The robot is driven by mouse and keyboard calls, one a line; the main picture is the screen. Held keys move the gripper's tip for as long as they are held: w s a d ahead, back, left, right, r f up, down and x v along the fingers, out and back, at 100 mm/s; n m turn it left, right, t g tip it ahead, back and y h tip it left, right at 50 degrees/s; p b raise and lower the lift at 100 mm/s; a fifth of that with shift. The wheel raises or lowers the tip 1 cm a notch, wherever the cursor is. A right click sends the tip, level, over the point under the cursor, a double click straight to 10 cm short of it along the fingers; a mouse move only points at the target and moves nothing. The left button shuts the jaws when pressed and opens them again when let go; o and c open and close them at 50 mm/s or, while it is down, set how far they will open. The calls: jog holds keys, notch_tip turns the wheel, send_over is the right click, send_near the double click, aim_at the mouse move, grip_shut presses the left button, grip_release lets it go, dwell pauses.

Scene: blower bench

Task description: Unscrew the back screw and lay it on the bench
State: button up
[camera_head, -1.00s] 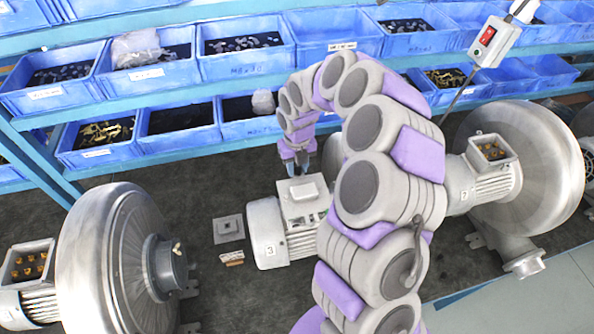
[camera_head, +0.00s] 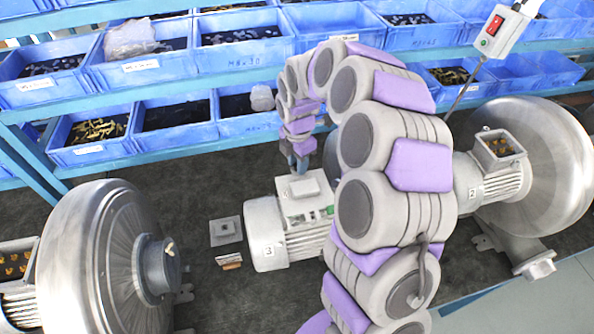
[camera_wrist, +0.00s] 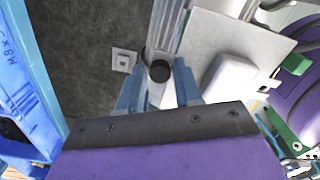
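Motor 3 (camera_head: 272,235) stands mid-bench with a pale box and plate with a raised block (camera_head: 304,188) on top. In the wrist view the plate (camera_wrist: 205,40) is at upper right. A dark round screw head (camera_wrist: 160,71) shows between the fingertips, left of the raised block. My gripper (camera_wrist: 162,82) has its two fingers on either side of the head, with a gap showing on the right. In the head view my gripper (camera_head: 299,165) is at the back edge of the plate. The screw is too small to see there, and its shank is hidden.
A small square plate (camera_head: 225,231) and a brown-edged block (camera_head: 229,262) lie left of the motor, with bare dark bench around them. Large blowers stand left (camera_head: 95,270) and right (camera_head: 545,160). Blue bins (camera_head: 180,139) line the back. A switch box (camera_head: 497,30) hangs at upper right.

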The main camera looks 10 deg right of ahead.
jog(key=m+b, duration=0.2)
jog(key=m, duration=0.3)
jog(key=shift+f+m, duration=0.15)
jog(key=shift+m, duration=0.15)
jog(key=m+b, duration=0.1)
jog(key=m, duration=0.4)
jog(key=shift+b, duration=0.4)
jog(key=shift+c, duration=0.4)
